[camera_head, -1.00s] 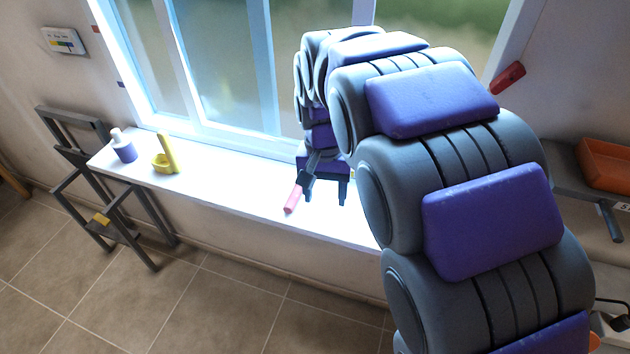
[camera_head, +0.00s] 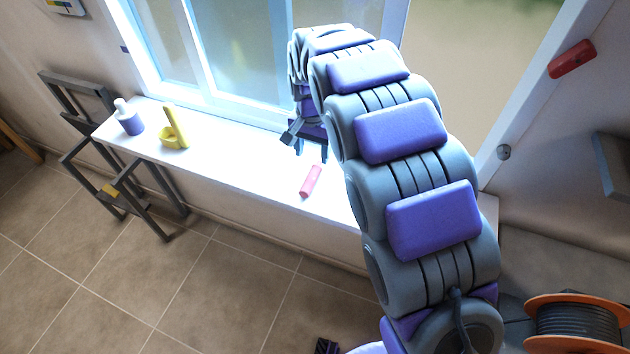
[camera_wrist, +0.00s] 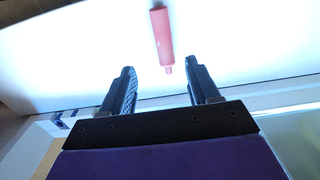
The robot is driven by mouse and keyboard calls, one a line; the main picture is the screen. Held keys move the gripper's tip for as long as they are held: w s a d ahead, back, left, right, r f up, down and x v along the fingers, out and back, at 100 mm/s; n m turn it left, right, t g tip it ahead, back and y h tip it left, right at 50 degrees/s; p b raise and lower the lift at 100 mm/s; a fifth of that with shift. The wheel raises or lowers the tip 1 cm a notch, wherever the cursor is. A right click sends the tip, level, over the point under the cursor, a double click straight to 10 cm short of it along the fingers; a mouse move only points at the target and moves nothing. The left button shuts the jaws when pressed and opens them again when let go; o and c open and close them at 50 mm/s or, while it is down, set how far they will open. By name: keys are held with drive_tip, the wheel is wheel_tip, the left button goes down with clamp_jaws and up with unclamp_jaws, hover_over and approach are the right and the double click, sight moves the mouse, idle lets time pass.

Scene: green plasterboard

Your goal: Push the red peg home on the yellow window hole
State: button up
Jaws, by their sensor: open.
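The red peg (camera_head: 310,181) lies on the white window sill, in front of my gripper in the head view. In the wrist view the peg (camera_wrist: 162,38) lies ahead, its narrow end between the fingertips in the picture. My gripper (camera_head: 306,150) is over the sill near the window, open and empty. Its two fingers show apart in the wrist view (camera_wrist: 163,74). Whether they touch the peg or sill I cannot tell. A yellow piece (camera_head: 173,132) with an upright bar and a cup-like ring stands on the sill to the left. No hole in it is clear.
A white and purple bottle (camera_head: 128,118) stands left of the yellow piece. A dark metal frame (camera_head: 112,170) stands below the sill's left end. An orange cable reel (camera_head: 575,322) is at lower right, and a red object (camera_head: 572,59) is on the right wall. The sill's middle is clear.

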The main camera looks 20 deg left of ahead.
hover_over(310, 177)
drive_tip(key=a, duration=0.1)
wheel_tip(310, 177, down, 6)
drive_tip(key=shift+s+r+b, duration=0.15)
drive_tip(key=shift+r+b, duration=0.1)
drive_tip(key=shift+b, duration=0.15)
drive_tip(key=shift+d+f, duration=0.2)
drive_tip(key=shift+d, duration=0.15)
drive_tip(key=f+b, duration=0.1)
drive_tip(key=f, duration=0.1)
drive_tip(key=d+f, duration=0.1)
drive_tip(key=f, duration=0.1)
drive_tip(key=shift+f+b, duration=0.15)
drive_tip(key=shift+b, duration=0.2)
drive_tip(key=shift+a+f, duration=0.15)
drive_tip(key=shift+f, duration=0.1)
drive_tip(key=shift+a, duration=0.45)
drive_tip(key=shift+d+r, duration=0.1)
drive_tip(key=shift+d, duration=0.55)
drive_tip(key=c, duration=0.7)
drive_tip(key=shift+a, duration=0.4)
clamp_jaws()
